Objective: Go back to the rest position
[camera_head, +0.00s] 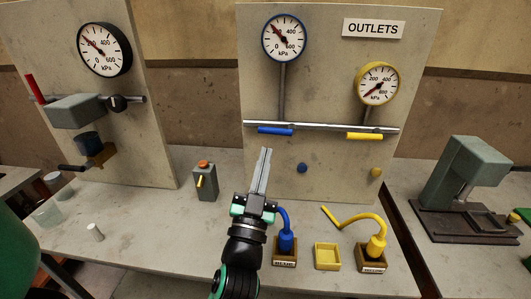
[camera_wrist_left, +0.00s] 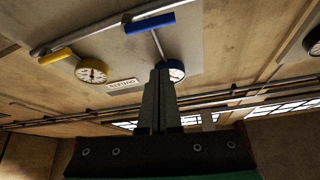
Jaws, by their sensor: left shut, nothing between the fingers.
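My left gripper (camera_head: 262,172) is shut and empty. It points up and away in front of the lower left part of the outlets panel (camera_head: 340,170), above the table. In the left wrist view its closed fingers (camera_wrist_left: 158,100) point toward the panel, which appears tilted there, with the blue-handled valve (camera_wrist_left: 150,23) and the yellow handle (camera_wrist_left: 55,56) beyond them. My right gripper is in neither view.
A blue plug (camera_head: 286,240) and a yellow plug (camera_head: 376,245) stand in wooden holders, with a yellow tray (camera_head: 327,256) between them. A grey box with an orange button (camera_head: 205,182) stands left of the gripper. A grey press (camera_head: 467,180) stands at right.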

